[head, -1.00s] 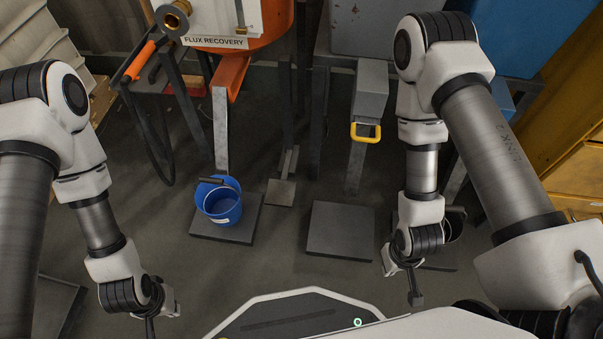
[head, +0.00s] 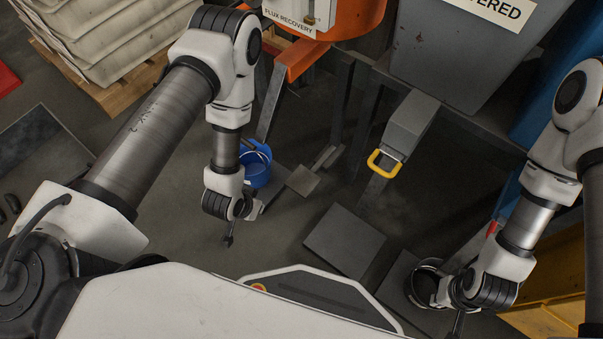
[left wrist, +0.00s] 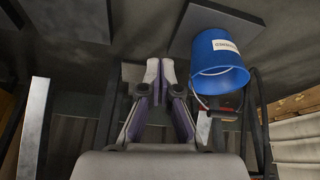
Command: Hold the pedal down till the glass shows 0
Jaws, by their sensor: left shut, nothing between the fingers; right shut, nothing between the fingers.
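A small grey plate (head: 303,180) on a bar, which looks like the pedal, lies low between the blue bucket and a dark floor plate. A white panel (head: 290,12) marked FLUX RECOVERY is on the orange hopper (head: 352,18); part of it is cut off by the top edge, and I cannot read any glass. My left gripper (head: 229,241) is shut and empty, in front of the blue bucket and left of the small plate. Its fingers (left wrist: 160,70) are together in the left wrist view. My right gripper (head: 459,324) is shut and empty near the bottom edge, beside a dark bucket.
The blue bucket (head: 257,167) is partly behind my left wrist; it also shows in the left wrist view (left wrist: 218,60). A dark floor plate (head: 344,240) is bare. The dark bucket (head: 424,286) stands at right. A yellow handle (head: 383,164) hangs from a grey chute (head: 411,122).

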